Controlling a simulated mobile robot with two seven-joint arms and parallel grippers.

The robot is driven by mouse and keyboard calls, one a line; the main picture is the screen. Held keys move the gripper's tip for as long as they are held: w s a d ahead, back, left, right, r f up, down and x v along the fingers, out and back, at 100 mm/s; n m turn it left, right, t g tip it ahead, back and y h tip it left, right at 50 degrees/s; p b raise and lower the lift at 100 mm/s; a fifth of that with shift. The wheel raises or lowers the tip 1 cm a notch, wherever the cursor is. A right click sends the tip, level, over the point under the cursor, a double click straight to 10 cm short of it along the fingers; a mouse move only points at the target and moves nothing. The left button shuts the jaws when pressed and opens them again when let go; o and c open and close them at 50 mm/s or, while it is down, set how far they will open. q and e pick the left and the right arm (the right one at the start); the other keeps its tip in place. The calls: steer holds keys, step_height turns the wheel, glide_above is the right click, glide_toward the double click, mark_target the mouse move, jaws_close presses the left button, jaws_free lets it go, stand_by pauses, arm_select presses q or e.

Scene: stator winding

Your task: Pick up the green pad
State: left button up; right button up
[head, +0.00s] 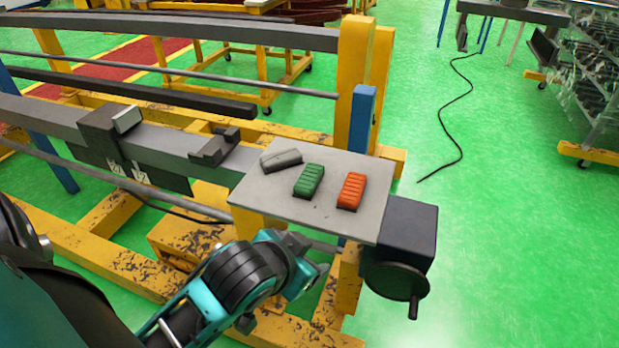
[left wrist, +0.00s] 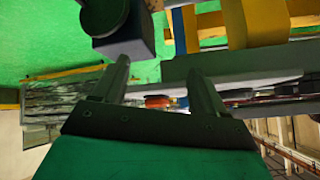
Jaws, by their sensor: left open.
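The green pad (head: 309,181) is a ribbed block lying on a grey plate (head: 262,208), between an orange ribbed pad (head: 351,191) and a dark grey pad (head: 281,159). My left gripper (head: 318,272) is below and in front of the plate's near edge, apart from the pads. In the left wrist view my left gripper (left wrist: 160,70) has its two fingers spread with nothing held. The orange pad (left wrist: 158,101) shows between those fingers, farther off. I cannot clearly make out the green pad there. My right gripper is in neither view.
A dark box with a crank wheel (head: 396,281) sits at the plate's right end. A yellow post (head: 354,80) and blue post (head: 361,120) rise behind the plate. Long grey rails (head: 160,145) run left.

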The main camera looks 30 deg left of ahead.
arm_select(q)
steer(key=w+d+r+m+t+h, duration=0.2)
steer(key=w+r+t, duration=0.2)
steer(key=r, duration=0.4)
steer(key=w+d+r+m+t+h, duration=0.2)
steer(key=w+d+r+m+t, duration=0.15)
steer(key=r, duration=0.45)
steer(key=w+d+r+m+t+h, duration=0.2)
steer(key=w+r+t, duration=0.1)
steer(key=r+t, duration=0.3)
steer(key=s+d+r+m+g+h, duration=0.35)
steer(key=d+m+g+h, duration=0.35)
steer(key=m, duration=0.4)
steer(key=s+d+r+m+g+h, duration=0.3)
steer(key=s+d+m+g+h, duration=0.15)
steer(key=m+g+h, duration=0.55)
steer(key=m+y, duration=0.3)
steer(key=y, duration=2)
glide_toward(309, 175)
steer(key=shift+w+d+f+n+g, duration=0.15)
steer(key=shift+w+f+n+g, duration=0.1)
steer(key=shift+w+f+g, duration=0.45)
steer(key=x, duration=0.6)
steer(key=shift+w+a+f+p, duration=0.2)
steer(key=shift+w+f+p, duration=0.1)
